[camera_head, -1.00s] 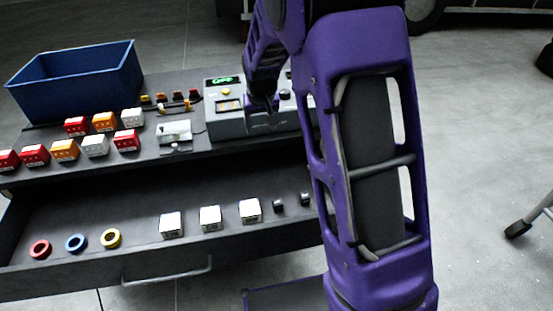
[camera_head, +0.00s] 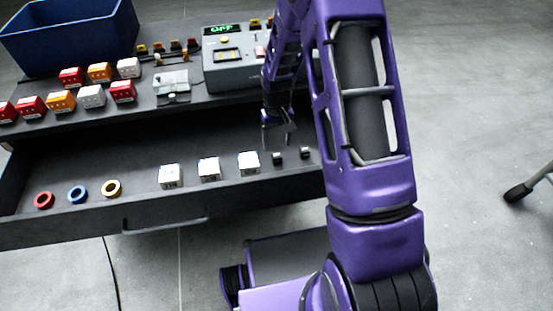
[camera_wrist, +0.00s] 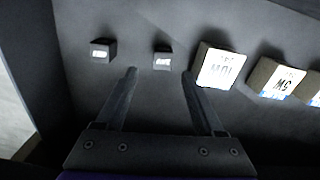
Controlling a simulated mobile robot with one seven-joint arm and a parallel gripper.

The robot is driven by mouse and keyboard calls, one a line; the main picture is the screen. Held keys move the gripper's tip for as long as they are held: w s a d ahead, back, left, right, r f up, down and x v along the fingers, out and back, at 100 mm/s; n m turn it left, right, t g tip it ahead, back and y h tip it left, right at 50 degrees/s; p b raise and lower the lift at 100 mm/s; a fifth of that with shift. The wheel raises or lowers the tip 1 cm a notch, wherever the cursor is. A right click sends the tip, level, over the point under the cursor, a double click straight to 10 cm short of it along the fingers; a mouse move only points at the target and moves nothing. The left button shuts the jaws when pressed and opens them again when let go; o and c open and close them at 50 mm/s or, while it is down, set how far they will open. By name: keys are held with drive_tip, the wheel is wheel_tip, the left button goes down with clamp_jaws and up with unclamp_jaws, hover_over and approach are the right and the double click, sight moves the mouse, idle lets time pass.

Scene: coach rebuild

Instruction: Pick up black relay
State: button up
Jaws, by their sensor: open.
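Two small black relays sit in the open drawer, right of the white boxes in the head view: one nearer the boxes (camera_head: 278,158) and one farther right (camera_head: 305,153). In the wrist view the first relay (camera_wrist: 162,57) lies just beyond the fingertips, roughly between their lines, and the other relay (camera_wrist: 103,50) is off to the left. Both have a pale label. My gripper (camera_head: 278,140) is open and empty, close above and behind the nearer relay. In the wrist view my gripper (camera_wrist: 160,73) shows both fingers apart, touching neither relay.
White labelled boxes (camera_head: 209,169) stand beside the relays; one (camera_wrist: 216,68) is close to a fingertip. Coloured rings (camera_head: 77,194) lie at the drawer's left. Above are red, orange and white blocks (camera_head: 62,101), a grey tester (camera_head: 233,67) and a blue bin (camera_head: 70,40).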

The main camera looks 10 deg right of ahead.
sight(276, 154)
drive_tip(key=f, duration=0.5)
drive_tip(key=shift+s+a+f, duration=0.15)
drive_tip(key=shift+s+f, duration=0.1)
drive_tip(key=shift+f, duration=0.1)
clamp_jaws()
